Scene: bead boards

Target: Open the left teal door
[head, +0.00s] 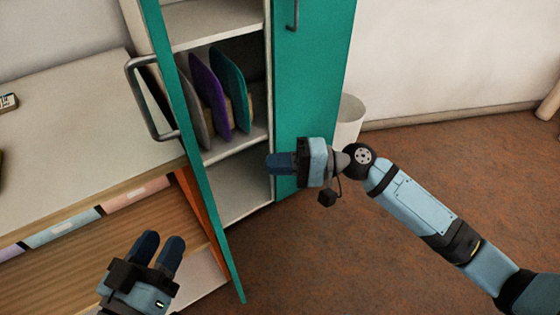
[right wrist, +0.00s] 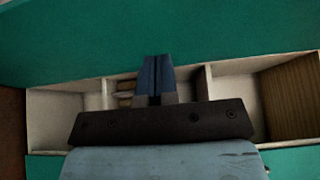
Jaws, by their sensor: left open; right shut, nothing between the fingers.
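The left teal door (head: 190,120) stands open, swung out from the cabinet and seen nearly edge-on in the head view. Its grey bar handle (head: 140,100) is on the face turned to the left. The right teal door (head: 315,90) looks shut across the right half of the cabinet. My right gripper (head: 270,163) is shut and empty, in front of the opening near the right door's lower left edge. Its closed fingers (right wrist: 156,78) show before the cabinet's compartments in the right wrist view. My left gripper (head: 162,245) is open and empty at the lower left, apart from the left door.
Grey, purple (head: 208,92) and teal boards stand on a shelf (head: 235,140) inside the cabinet. A desk (head: 80,110) with labelled fronts below lies to the left. A white bin (head: 350,112) stands beside the cabinet. The brown floor (head: 400,150) is clear on the right.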

